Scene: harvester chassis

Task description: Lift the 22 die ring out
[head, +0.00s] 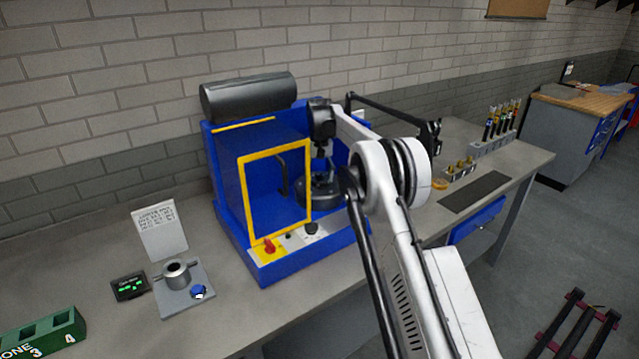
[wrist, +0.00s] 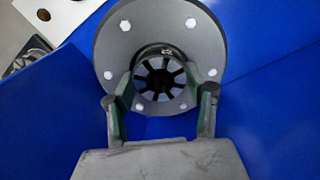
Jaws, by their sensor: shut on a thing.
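In the wrist view the die ring (wrist: 160,80) is a small round piece with dark radial segments around its middle. It sits at the centre of a wide grey round flange (wrist: 113,48) with light bolt heads. My gripper (wrist: 162,88) is shut on the ring, one green-sided finger on each side. I cannot tell whether the ring is clear of the flange. In the head view my gripper (head: 321,153) points down inside the blue machine (head: 340,240), over the dark round head (head: 318,194). The ring itself is hidden there.
A yellow-framed guard (head: 309,180) stands just left of my gripper, and blue walls surround it. A grey fixture (head: 176,276), a small display (head: 130,286) and a green numbered block (head: 45,333) are on the bench at left. Small racked parts (head: 493,140) stand at right.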

